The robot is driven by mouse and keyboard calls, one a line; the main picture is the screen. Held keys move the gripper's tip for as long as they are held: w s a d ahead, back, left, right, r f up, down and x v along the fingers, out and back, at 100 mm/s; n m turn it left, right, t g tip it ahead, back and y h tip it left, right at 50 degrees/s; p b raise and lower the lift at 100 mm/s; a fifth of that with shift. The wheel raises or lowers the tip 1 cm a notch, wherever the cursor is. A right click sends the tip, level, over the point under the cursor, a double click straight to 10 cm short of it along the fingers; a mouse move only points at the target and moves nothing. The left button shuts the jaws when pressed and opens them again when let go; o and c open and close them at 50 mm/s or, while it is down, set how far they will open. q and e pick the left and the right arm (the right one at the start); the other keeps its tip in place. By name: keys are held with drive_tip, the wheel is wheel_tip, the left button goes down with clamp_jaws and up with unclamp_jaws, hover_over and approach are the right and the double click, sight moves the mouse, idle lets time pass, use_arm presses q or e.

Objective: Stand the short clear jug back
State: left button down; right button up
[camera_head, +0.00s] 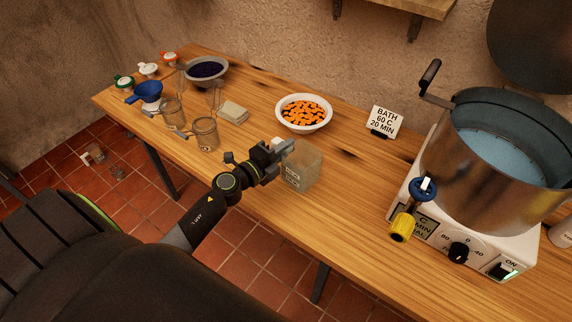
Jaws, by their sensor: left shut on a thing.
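The short clear jug (304,166) is a see-through, squarish vessel with pale markings on its side, at the front middle of the wooden table. My left gripper (284,148) reaches in from the lower left and is shut on the jug at its upper left side. The jug looks roughly upright. I cannot tell whether its base touches the table top or is a little above it. The gripper hides part of its rim. My right gripper is not in view.
The table (350,223) has a white bowl of orange pieces (304,112) behind the jug and a steel bath pot (488,165) at right, beside a sign (384,122). Glass jars (204,135), a folded cloth (233,112), a blue funnel (148,92) and a dark-filled bowl (207,71) stand left.

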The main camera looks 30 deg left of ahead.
sight(293, 161)
use_arm(q)
wheel_tip(293, 161, down, 4)
drive_tip(key=shift+r+b, duration=0.2)
drive_tip(key=shift+b, duration=1.05)
drive_tip(key=shift+f, duration=0.4)
drive_tip(key=shift+f+b, duration=0.25)
drive_tip(key=shift+b, duration=0.15)
drive_tip(key=c, duration=1.4)
unclamp_jaws()
drive_tip(key=shift+r, duration=0.1)
